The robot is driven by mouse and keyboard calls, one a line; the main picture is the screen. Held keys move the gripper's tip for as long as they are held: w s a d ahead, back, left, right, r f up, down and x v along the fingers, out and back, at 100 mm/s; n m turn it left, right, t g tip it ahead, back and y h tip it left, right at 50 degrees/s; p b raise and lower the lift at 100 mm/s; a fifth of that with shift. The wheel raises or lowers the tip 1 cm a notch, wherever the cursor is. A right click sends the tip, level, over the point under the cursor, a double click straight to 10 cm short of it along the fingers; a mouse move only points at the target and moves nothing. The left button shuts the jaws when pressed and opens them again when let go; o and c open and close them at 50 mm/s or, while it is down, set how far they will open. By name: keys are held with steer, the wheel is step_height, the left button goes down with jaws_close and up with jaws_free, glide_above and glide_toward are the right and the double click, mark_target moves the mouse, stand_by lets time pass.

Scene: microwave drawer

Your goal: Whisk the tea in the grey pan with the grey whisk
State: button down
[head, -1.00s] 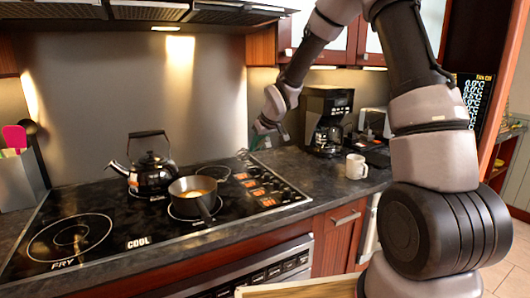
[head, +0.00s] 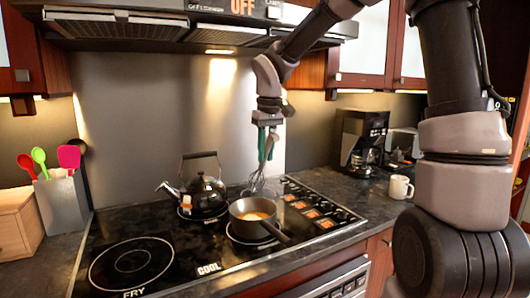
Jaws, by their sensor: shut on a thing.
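My gripper (head: 265,144) points down above and slightly right of the pan, with green fingers. It is shut on the grey whisk (head: 257,182), which hangs below it with its wires downward. The wires appear near the pan's back right rim. I cannot tell whether they are over the pan or behind it.
A black kettle (head: 204,194) stands just left of the pan. A utensil holder (head: 61,203) is at the far left. A coffee maker (head: 361,142) and a white mug (head: 400,187) stand on the right counter. The range hood (head: 150,32) hangs above. The front left ring (head: 131,262) is bare.

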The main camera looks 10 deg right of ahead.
steer(key=f, duration=1.2)
steer(key=shift+w+a, duration=0.1)
steer(key=shift+w, duration=0.2)
stand_by(0.5)
stand_by(0.4)
